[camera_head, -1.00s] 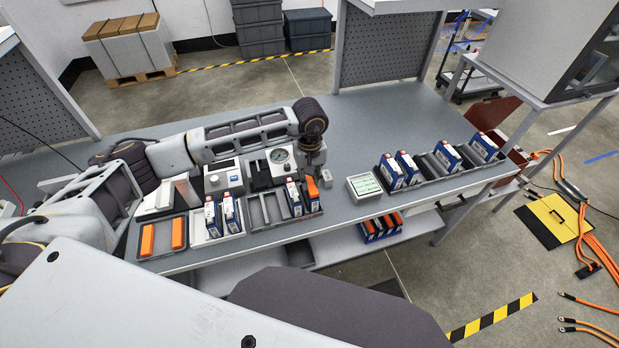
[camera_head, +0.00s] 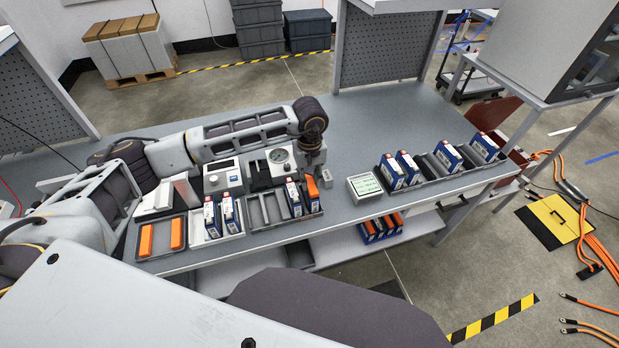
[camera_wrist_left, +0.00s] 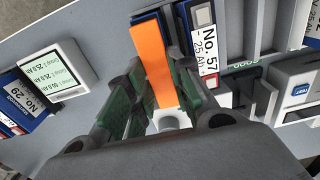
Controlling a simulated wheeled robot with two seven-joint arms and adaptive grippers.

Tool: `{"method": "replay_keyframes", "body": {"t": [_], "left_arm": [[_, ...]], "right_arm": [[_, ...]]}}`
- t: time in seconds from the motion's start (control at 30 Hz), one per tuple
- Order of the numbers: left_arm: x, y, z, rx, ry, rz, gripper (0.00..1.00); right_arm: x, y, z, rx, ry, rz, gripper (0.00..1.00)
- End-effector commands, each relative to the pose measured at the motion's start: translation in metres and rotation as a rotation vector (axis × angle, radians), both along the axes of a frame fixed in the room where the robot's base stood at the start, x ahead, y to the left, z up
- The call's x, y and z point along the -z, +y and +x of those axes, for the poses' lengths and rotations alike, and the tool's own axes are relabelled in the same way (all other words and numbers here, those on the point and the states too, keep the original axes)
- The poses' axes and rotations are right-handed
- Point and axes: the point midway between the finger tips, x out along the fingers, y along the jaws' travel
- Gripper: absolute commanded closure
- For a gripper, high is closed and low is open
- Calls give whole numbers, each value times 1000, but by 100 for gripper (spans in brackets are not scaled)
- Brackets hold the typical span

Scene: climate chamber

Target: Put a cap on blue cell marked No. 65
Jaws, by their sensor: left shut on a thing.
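My left gripper (camera_head: 314,168) is shut on an orange cap (camera_wrist_left: 152,62), above the right end of a slotted grey tray (camera_head: 262,226). The cap also shows in the head view (camera_head: 313,188). It is at the top of a blue cell (camera_head: 314,206), whose number is hidden; I cannot tell whether the cap is fully seated. Beside it stands a cell marked No. 57 (camera_wrist_left: 203,43), without a cap. It also shows in the head view (camera_head: 294,198). Two more orange caps (camera_head: 147,240) (camera_head: 177,234) lie in a tray at the left. My right gripper is not in view.
Two blue cells (camera_head: 211,217) (camera_head: 230,212) stand in a white tray. A display (camera_head: 365,187) and a rack of cells (camera_head: 430,178) are to the right. The back of the table is clear.

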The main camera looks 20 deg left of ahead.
Motion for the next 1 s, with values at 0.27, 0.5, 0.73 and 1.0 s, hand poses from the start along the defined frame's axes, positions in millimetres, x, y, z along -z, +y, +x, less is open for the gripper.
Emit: {"method": "replay_keyframes", "body": {"t": [0.27,0.5,0.73,1.0], "left_arm": [[0,0,0,0,0,0,64],[0,0,0,0,0,0,52],[0,0,0,0,0,0,42],[0,0,0,0,0,0,42]], "right_arm": [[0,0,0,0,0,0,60],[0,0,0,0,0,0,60],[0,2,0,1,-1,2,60],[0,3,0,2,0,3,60]]}}
